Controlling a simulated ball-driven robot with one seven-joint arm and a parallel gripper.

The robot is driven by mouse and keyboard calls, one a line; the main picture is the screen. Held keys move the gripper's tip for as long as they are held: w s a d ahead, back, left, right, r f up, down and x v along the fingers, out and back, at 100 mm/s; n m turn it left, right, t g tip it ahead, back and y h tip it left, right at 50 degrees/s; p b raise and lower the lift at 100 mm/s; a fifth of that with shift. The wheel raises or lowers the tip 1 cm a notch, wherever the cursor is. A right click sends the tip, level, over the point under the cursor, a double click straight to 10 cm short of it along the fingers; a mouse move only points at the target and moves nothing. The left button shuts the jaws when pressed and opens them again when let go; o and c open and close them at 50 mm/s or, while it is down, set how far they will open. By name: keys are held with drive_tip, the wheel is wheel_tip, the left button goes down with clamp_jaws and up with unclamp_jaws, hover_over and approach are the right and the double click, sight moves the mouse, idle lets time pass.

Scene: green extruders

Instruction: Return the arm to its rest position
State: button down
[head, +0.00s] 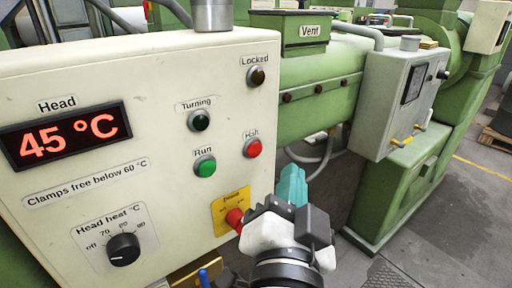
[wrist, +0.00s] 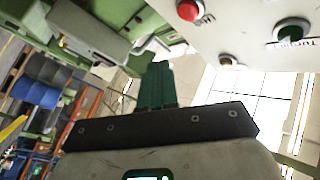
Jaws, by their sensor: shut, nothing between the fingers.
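My gripper (head: 291,186) is in front of the lower right corner of the cream control panel (head: 150,85) in the head view. Its teal fingers are together and hold nothing. In the wrist view my gripper (wrist: 158,68) points up the picture with its fingers closed, clear of the panel. The red knob on the yellow plate (head: 234,217) is just left of my wrist in the head view, and I cannot tell whether they touch.
The panel has a display (head: 66,135) reading 45 °C, a head heat dial (head: 123,249), a green Run button (head: 205,166) and a red Halt button (head: 252,148). A grey box (head: 392,105) is on the green machine (head: 325,75). Floor (head: 445,215) is open at right.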

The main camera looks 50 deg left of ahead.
idle(0.7)
drive_tip(key=w+d+f+g+h, duration=0.1)
drive_tip(key=w+d+f+h, duration=0.25)
drive_tip(key=d+f, duration=0.4)
drive_tip(key=w+d+f+h, duration=0.3)
drive_tip(key=w+d+f, duration=0.2)
drive_tip(key=d+f, duration=0.25)
drive_tip(key=s+d+f+m+g+h, duration=0.1)
drive_tip(key=d+f+g+h, duration=0.3)
drive_tip(key=d+f, duration=0.8)
drive_tip(key=s+d+f+g+h, duration=0.1)
drive_tip(key=s+d+f+g, duration=0.1)
drive_tip(key=s+d+f, duration=0.35)
drive_tip(key=s+d+f+g+h, duration=0.1)
drive_tip(key=s+d+f+g, duration=0.15)
drive_tip(key=d, duration=0.55)
drive_tip(key=s+d+f+g, duration=0.2)
drive_tip(key=s+d+f, duration=0.2)
drive_tip(key=s, duration=0.4)
drive_tip(key=s+d+f+g, duration=0.2)
drive_tip(key=s+d+f, duration=0.2)
drive_tip(key=s, duration=0.3)
drive_tip(key=shift+s+d, duration=0.25)
drive_tip(key=shift+s, duration=0.15)
drive_tip(key=shift+g, duration=0.25)
